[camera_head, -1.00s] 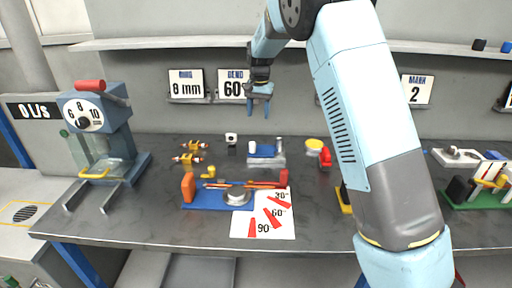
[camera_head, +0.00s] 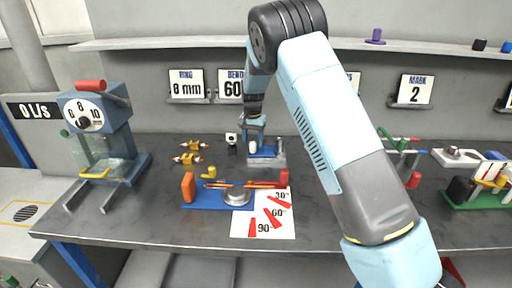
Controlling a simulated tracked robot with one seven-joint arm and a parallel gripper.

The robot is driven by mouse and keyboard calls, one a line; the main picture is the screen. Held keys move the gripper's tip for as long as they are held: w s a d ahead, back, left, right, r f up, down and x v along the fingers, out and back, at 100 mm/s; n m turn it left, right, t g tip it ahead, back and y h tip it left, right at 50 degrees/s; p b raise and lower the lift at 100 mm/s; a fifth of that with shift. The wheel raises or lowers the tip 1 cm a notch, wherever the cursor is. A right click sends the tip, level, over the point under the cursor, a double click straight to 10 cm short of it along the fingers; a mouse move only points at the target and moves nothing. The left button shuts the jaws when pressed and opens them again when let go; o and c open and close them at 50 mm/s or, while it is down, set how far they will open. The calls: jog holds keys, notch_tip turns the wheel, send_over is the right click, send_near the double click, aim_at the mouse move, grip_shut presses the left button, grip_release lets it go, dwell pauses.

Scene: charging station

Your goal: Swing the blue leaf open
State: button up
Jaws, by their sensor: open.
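A small grey fixture (camera_head: 279,160) stands on the bench near its back, with a flat blue piece (camera_head: 265,151) on it that appears to be the blue leaf. A small white cylinder (camera_head: 252,147) stands at its left side. My gripper (camera_head: 256,137) points down right over the blue piece, with its fingers open. The fingers partly overlap the fixture's back in this view, and I cannot tell whether they touch the leaf.
A blue bending jig (camera_head: 207,201) with an orange block and a round grey disc sits in front, beside a white angle sheet (camera_head: 247,228). A gauge machine (camera_head: 97,125) stands far left. My arm hides the bench's right middle.

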jog(key=shift+f, duration=1.7)
jog(key=shift+c, duration=0.2)
grip_shut()
